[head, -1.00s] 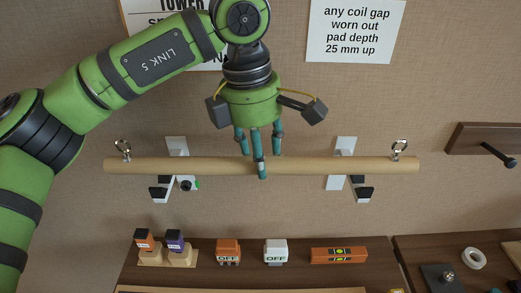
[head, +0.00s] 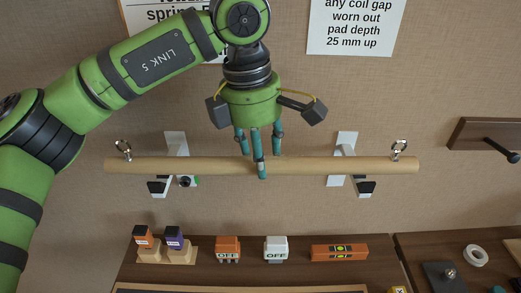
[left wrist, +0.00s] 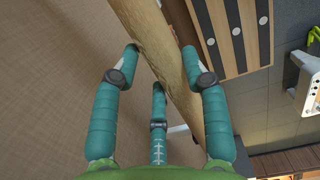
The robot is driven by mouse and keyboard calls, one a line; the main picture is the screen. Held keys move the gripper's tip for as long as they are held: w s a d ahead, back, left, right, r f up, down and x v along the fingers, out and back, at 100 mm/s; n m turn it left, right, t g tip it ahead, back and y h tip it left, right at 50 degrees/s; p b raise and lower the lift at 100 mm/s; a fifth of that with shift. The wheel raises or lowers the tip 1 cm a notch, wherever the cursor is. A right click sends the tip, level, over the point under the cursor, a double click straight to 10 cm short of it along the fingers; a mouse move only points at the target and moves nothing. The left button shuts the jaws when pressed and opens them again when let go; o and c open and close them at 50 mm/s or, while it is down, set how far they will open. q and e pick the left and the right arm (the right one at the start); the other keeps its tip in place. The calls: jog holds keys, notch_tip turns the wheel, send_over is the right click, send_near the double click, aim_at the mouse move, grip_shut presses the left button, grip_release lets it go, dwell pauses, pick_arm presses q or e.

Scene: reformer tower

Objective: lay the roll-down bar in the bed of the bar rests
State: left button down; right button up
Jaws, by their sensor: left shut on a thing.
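The roll-down bar (head: 215,165) is a long pale wooden rod with a metal eye at each end. It is level across the head view and also shows in the left wrist view (left wrist: 150,35). My left gripper (head: 259,165) is shut on its middle from above. Two white bar rests, the left one (head: 175,142) and the right one (head: 346,141), are on the wall. The bar hides their middles. Their black-tipped lower parts show below the bar. I cannot tell whether the bar touches them. My right gripper is not in view.
A wooden wall bracket with a dark peg (head: 500,152) is at the right. Paper signs hang above.

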pick_arm(q)
jog(key=shift+f+b, duration=0.75)
jog(key=shift+f, duration=0.1)
jog(key=c, duration=0.6)
grip_release()
jog(key=shift+f, duration=0.1)
